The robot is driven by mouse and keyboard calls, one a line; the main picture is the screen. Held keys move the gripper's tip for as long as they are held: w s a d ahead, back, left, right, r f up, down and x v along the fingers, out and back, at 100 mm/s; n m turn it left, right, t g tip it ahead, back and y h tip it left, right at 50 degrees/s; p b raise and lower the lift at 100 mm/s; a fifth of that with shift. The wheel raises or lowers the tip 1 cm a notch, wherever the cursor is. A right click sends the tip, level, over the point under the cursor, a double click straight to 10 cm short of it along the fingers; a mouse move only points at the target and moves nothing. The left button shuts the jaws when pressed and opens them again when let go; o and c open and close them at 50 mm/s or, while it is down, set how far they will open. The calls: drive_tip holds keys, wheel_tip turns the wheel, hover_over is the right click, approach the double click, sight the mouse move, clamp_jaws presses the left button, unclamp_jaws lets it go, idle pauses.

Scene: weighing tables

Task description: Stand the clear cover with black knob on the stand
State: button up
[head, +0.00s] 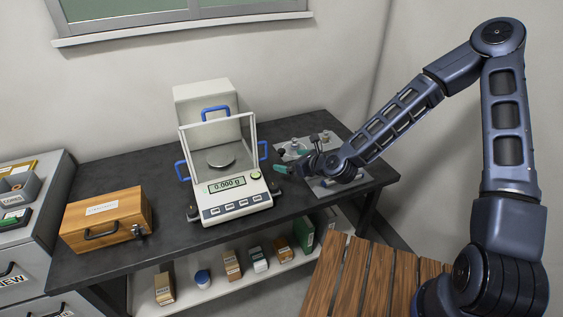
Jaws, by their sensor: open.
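A small dark knob (314,139) shows just behind my gripper, on the grey mat at the right of the dark table. It may belong to the clear cover, but the clear part is too small to make out. Small pale, glassy items (294,146) stand beside it at the back of the mat; I cannot tell which is the stand. My gripper (291,161) is open, with teal fingertips apart, low over the mat's left side. I see nothing between the fingers. My wrist hides part of the mat.
A balance (236,203) with glass walls and blue handles reads 0.000 g, just left of my gripper. A wooden box (105,222) stands at the table's left. A grey mat (357,180) lies under my wrist. Dark tabletop is bare between box and balance.

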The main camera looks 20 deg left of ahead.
sight(286, 158)
drive_tip(key=shift+x, duration=3.05)
drive_tip(key=shift+w, duration=0.15)
drive_tip(key=c, duration=1.1)
